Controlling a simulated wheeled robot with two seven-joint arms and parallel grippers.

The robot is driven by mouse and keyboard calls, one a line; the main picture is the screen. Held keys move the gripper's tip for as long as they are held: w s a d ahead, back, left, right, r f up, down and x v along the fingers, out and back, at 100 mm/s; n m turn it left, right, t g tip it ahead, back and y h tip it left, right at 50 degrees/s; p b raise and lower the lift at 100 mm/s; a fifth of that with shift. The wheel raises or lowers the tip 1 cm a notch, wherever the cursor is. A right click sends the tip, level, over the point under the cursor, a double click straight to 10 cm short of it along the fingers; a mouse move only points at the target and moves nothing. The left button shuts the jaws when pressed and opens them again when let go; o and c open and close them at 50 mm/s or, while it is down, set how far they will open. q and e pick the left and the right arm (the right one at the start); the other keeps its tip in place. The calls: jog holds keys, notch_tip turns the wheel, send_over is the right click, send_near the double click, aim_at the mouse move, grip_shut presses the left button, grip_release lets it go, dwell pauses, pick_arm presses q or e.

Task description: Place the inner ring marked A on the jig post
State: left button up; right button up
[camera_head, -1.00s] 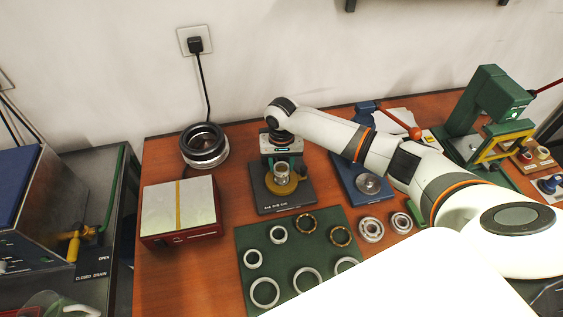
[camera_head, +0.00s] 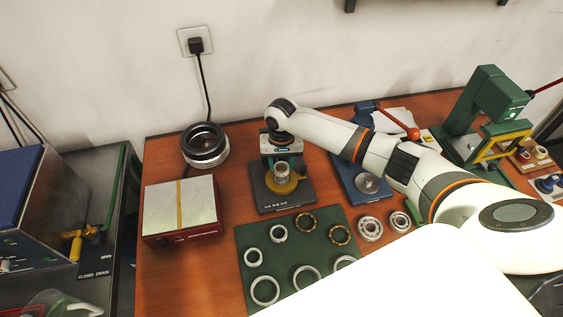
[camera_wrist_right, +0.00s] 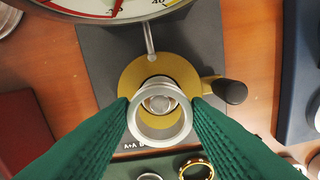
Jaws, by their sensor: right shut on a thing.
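The jig is a dark plate (camera_head: 265,201) with a round brass-coloured base (camera_head: 283,187) and a post (camera_wrist_right: 160,99) at its middle. My right gripper (camera_head: 282,166) points down over this base. In the right wrist view its green fingers (camera_wrist_right: 160,114) are shut on a silver inner ring (camera_wrist_right: 160,132), which also shows in the head view (camera_head: 282,173). The post's round top shows through the ring's hole, towards its upper side. I cannot tell whether the ring is around the post or just above it. No letter is readable on the ring. My left gripper is not in view.
A dial gauge (camera_wrist_right: 110,8) and its thin stem stand close behind the post. A dark-knobbed handle (camera_wrist_right: 231,91) sticks out right of the base. A green mat (camera_head: 286,253) with several rings lies in front. A heater box (camera_head: 181,207) stands left.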

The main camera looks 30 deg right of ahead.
jog(key=shift+f, duration=0.2)
jog(key=shift+f, duration=0.25)
jog(key=shift+f, duration=0.85)
dwell(0.4)
jog(key=shift+f, duration=0.6)
dwell(0.6)
jog(key=o, duration=1)
jog(key=shift+o, duration=0.2)
